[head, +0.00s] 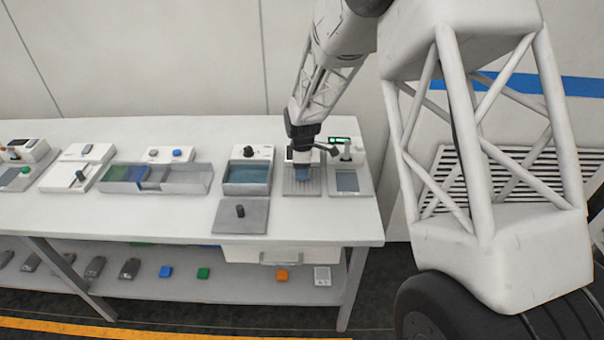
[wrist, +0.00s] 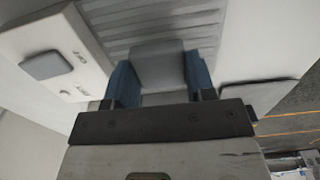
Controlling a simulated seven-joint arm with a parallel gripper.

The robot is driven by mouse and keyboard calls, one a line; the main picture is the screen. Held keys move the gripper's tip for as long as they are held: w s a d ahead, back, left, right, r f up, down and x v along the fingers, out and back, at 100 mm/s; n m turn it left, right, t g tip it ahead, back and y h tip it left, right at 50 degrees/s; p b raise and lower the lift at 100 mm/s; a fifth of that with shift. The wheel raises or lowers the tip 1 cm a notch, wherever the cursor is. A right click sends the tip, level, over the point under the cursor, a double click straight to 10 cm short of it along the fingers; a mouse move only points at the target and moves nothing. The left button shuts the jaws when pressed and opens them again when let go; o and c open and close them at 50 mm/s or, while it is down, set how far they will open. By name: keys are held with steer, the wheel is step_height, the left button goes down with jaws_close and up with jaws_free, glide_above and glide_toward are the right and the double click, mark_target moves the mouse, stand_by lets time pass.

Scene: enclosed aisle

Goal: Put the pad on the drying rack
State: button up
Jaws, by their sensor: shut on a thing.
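My gripper (head: 301,172) is over the ribbed grey drying rack (head: 303,189) at the right part of the bench. In the wrist view its two blue fingers (wrist: 159,80) are shut on a grey pad (wrist: 157,62), one finger on each side. The ribbed rack (wrist: 115,20) lies just beyond the pad in that view. The pad is low over the rack or touching it; I cannot tell which. In the head view the fingers largely hide the pad.
A blue-filled basin (head: 247,174) stands left of the rack, and a device with a green display (head: 340,141) stands right. A grey lid with a black knob (head: 240,214) lies in front. A divided tray (head: 156,181) is further left. The front right benchtop is clear.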

steer(key=shift+f, duration=1.05)
steer(key=shift+f, duration=0.15)
steer(key=o, duration=0.9)
step_height(320, 180, up, 12)
steer(key=shift+r, duration=0.15)
stand_by(0.4)
